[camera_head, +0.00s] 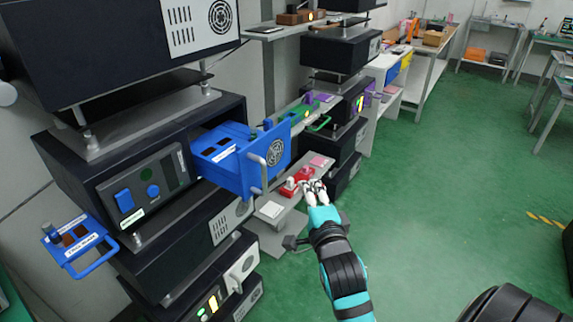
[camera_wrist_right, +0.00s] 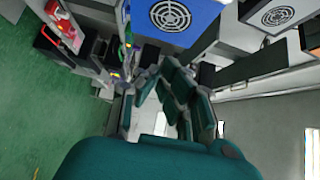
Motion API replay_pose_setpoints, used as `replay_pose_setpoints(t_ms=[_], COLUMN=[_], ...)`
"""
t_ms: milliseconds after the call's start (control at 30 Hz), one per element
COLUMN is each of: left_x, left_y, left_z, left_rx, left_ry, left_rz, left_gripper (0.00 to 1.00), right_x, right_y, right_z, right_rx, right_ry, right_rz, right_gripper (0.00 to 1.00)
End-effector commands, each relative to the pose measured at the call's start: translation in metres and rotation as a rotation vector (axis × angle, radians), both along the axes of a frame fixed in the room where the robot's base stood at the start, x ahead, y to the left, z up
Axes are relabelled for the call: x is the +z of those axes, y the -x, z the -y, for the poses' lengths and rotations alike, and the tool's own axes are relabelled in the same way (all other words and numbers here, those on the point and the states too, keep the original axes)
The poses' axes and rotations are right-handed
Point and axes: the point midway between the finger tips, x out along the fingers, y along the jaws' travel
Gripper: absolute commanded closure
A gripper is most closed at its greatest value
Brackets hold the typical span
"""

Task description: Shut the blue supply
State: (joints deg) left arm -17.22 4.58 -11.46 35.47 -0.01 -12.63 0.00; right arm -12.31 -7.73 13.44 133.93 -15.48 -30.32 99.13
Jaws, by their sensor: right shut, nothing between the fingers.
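A blue drawer-like box (camera_head: 230,167) sticks out from a dark cabinet unit (camera_head: 70,165) in the head view. It has a round grille, a label and a grey bar handle (camera_head: 257,172) on its front. The blue front also shows at the top of the right wrist view (camera_wrist_right: 172,20). The unit's panel beside it has a blue switch (camera_head: 125,200) and a blue knob (camera_head: 153,190). My right gripper (camera_head: 313,187) is shut and empty, to the right of and below the blue box, apart from it. My left gripper is not in view.
A blue tray (camera_head: 80,245) with a loop handle juts out at the left. A low shelf with red fixtures (camera_head: 290,187) lies close to my right gripper. Green fixtures (camera_head: 305,113) stand behind. The green floor (camera_head: 440,190) to the right is open.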

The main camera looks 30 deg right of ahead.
Motion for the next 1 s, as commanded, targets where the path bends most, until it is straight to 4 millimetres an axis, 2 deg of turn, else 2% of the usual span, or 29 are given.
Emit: replay_pose_setpoints(t_ms=[167, 500, 600, 800, 1000], left_x=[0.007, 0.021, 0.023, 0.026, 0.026], left_y=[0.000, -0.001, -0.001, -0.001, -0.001], left_z=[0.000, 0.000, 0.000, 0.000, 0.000], left_rx=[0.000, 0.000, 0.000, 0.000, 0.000], left_ry=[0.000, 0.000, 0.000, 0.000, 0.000], left_rz=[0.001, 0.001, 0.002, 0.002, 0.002], left_gripper=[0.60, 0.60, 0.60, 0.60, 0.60], right_x=[0.003, 0.003, 0.001, 0.001, -0.001], right_y=[-0.025, -0.091, -0.106, -0.123, -0.126], right_z=[0.010, 0.038, 0.030, 0.022, 0.021], right_rx=[0.000, 0.001, 0.003, 0.002, 0.002], right_ry=[0.005, 0.006, 0.002, 0.002, 0.003], right_rz=[-0.001, -0.003, -0.003, -0.002, -0.003], right_gripper=[1.00, 1.00, 1.00, 1.00, 1.00])
